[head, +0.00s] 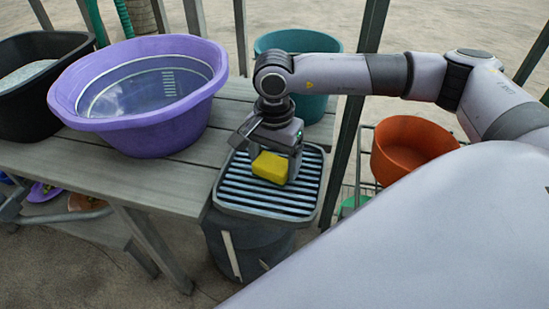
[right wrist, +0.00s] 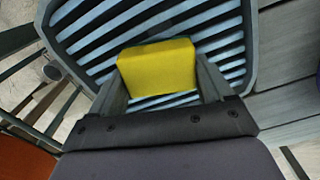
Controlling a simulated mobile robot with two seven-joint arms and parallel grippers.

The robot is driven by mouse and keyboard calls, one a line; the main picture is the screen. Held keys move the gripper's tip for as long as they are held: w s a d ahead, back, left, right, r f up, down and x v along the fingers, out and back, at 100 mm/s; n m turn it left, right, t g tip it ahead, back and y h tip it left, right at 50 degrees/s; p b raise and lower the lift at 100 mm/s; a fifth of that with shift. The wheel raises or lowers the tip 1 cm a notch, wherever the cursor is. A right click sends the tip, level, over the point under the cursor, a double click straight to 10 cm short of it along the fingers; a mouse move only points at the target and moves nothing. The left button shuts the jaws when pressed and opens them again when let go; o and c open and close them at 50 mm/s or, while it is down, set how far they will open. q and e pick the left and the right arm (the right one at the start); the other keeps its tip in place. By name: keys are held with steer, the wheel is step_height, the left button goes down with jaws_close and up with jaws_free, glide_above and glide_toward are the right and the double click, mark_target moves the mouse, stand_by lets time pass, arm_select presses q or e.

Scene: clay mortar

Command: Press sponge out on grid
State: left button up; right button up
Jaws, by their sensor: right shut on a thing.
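A yellow sponge (head: 270,167) is held in my right gripper (head: 273,172), over the slatted grid (head: 240,197) in the head view. In the right wrist view the sponge (right wrist: 157,68) sits between the two fingers of my right gripper (right wrist: 160,82), with the slats of the grid (right wrist: 215,15) behind it. A thin green layer shows along the sponge's far edge. I cannot tell whether the sponge touches the slats. The grid lies on top of a dark round bucket (head: 250,250). My left gripper is not in view.
A purple basin (head: 150,135) of water stands on the wooden table (head: 160,180) to the left. A black tub (head: 25,120) is beyond it. A teal pot (head: 315,105) stands behind the grid, and an orange bowl (head: 405,150) is on a rack at right.

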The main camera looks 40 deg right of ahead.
steer(key=shift+f, duration=0.35)
stand_by(0.6)
steer(key=shift+r+p, duration=0.4)
steer(key=shift+r, duration=0.55)
steer(key=shift+r+p, duration=1.25)
steer(key=shift+r, duration=1.35)
